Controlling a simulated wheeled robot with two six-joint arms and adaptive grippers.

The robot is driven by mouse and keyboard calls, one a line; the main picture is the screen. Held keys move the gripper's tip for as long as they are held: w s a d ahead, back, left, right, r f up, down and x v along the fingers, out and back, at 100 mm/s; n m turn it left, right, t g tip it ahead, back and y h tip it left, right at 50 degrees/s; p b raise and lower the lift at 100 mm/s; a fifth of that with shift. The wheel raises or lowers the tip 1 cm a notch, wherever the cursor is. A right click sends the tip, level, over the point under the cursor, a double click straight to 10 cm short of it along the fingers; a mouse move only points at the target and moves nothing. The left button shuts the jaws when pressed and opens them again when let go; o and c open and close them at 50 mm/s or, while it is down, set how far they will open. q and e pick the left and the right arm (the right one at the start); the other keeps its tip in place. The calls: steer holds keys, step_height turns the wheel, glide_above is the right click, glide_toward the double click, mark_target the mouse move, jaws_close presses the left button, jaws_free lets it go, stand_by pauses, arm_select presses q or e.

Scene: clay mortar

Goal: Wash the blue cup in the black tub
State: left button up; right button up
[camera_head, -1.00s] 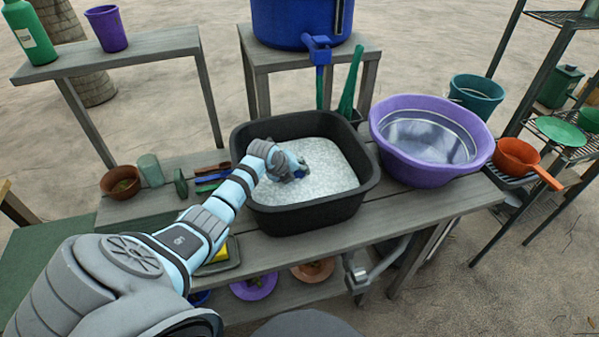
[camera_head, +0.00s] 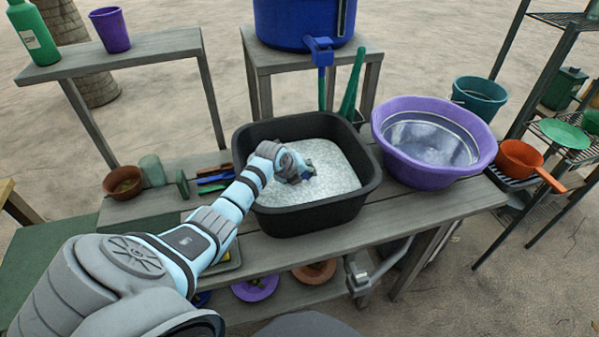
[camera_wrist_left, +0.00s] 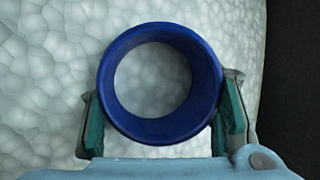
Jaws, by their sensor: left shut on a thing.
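The black tub (camera_head: 262,218) stands on the grey wooden bench and is filled with white foamy suds (camera_head: 335,172). My left gripper (camera_head: 306,172) reaches into the tub, low over the suds. In the left wrist view, my left gripper (camera_wrist_left: 163,125) is shut on the blue cup (camera_wrist_left: 160,132), with a green-padded finger on each side. The cup's round opening faces the wrist camera, and suds surround it. In the head view the cup is mostly hidden by the gripper. I cannot tell how deep the cup sits in the suds. My right gripper is not in view.
A purple basin (camera_head: 427,180) with clear water stands right of the tub. An orange pan (camera_head: 519,160) sits further right by a metal rack. A brown bowl (camera_head: 122,183) and green tumbler (camera_head: 152,170) stand left. A blue water barrel (camera_head: 290,25) with a tap is behind.

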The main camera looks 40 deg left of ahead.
arm_select(q)
step_height(320, 180, up, 20)
steer(key=p, duration=1.7)
steer(key=shift+f, duration=0.15)
